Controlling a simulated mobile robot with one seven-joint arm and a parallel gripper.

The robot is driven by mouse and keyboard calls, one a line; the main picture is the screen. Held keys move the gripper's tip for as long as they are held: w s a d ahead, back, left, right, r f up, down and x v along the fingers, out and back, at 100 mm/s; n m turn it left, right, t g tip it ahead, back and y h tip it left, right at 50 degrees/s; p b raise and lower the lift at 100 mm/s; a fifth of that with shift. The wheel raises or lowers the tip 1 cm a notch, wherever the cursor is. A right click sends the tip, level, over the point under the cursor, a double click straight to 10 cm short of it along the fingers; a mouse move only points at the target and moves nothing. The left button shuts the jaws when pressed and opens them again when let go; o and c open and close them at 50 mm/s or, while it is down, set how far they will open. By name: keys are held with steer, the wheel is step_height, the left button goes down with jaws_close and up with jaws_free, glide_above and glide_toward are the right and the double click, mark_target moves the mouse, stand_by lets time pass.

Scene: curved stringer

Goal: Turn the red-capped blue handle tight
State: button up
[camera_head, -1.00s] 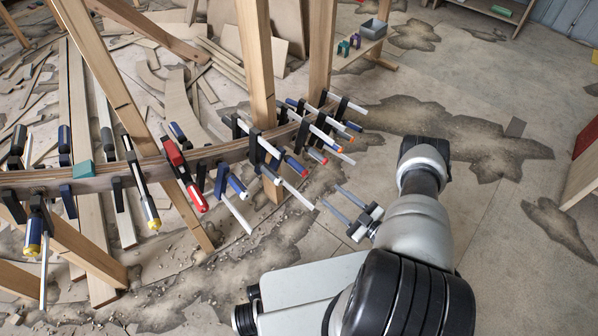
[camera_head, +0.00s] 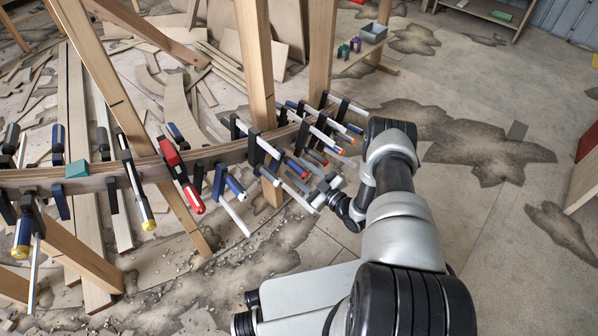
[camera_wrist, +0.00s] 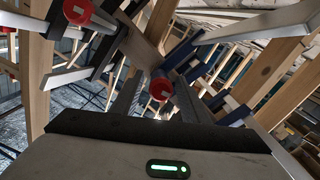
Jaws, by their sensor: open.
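In the wrist view, a round red cap (camera_wrist: 162,90) on a blue handle (camera_wrist: 174,60) faces me between the fingers of my gripper (camera_wrist: 153,86). The fingers are open, one on each side, and I cannot tell whether either touches the handle. In the head view, my gripper (camera_head: 308,182) is at the right end of the row of clamps on the curved wooden beam (camera_head: 95,183). A red-capped blue handle (camera_head: 296,167) shows just beyond it. I cannot tell whether this is the one between my fingers.
Several other clamps crowd the beam, including a red one (camera_head: 178,172) and a yellow-tipped one (camera_head: 22,238). Wooden posts (camera_head: 257,65) rise behind the beam. Bars and other red caps (camera_wrist: 77,10) are close in the wrist view. The concrete floor at right is open.

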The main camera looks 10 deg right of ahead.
steer(key=shift+w+a, duration=0.1)
jaws_close()
steer(key=shift+m, duration=0.3)
steer(key=m+y, duration=0.1)
steer(key=m, duration=0.2)
steer(key=shift+g, duration=0.3)
steer(key=m+y, duration=0.1)
steer(key=m, duration=0.5)
steer(key=m+y, duration=0.1)
steer(key=shift+d+f+m+g, duration=0.1)
steer(key=shift+d+m+g, duration=0.1)
steer(key=shift+m+g, duration=0.2)
steer(key=shift+m+y, duration=0.4)
steer(key=shift+m, duration=1.5)
